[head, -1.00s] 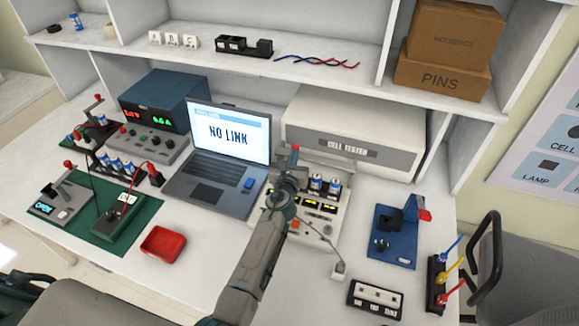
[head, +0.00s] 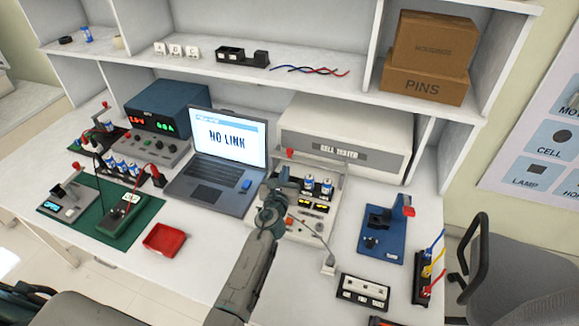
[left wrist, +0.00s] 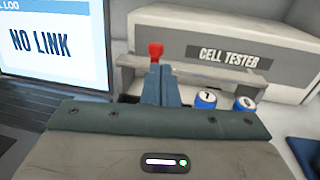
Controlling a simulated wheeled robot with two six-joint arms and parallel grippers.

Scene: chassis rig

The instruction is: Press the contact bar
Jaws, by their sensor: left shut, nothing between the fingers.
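The cell tester's front unit (head: 312,206) stands on the bench right of the laptop, with two blue-and-white cells upright in it. A grey bar (left wrist: 218,72), which looks like the contact bar, spans above the cells in the left wrist view. A red knob (head: 290,153) stands near its left end; it also shows in the left wrist view (left wrist: 156,49). My left gripper (head: 284,174) is shut and empty, over the left part of the unit. Its fingers (left wrist: 159,82) overlap the bar in the left wrist view; I cannot tell whether they touch it. My right gripper is out of view.
The laptop (head: 208,180) reads "NO LINK". A red tray (head: 165,238) lies left of my left arm. A blue fixture (head: 385,232) and a socket block (head: 362,292) stand to the right. The white tester box (head: 345,130) is behind.

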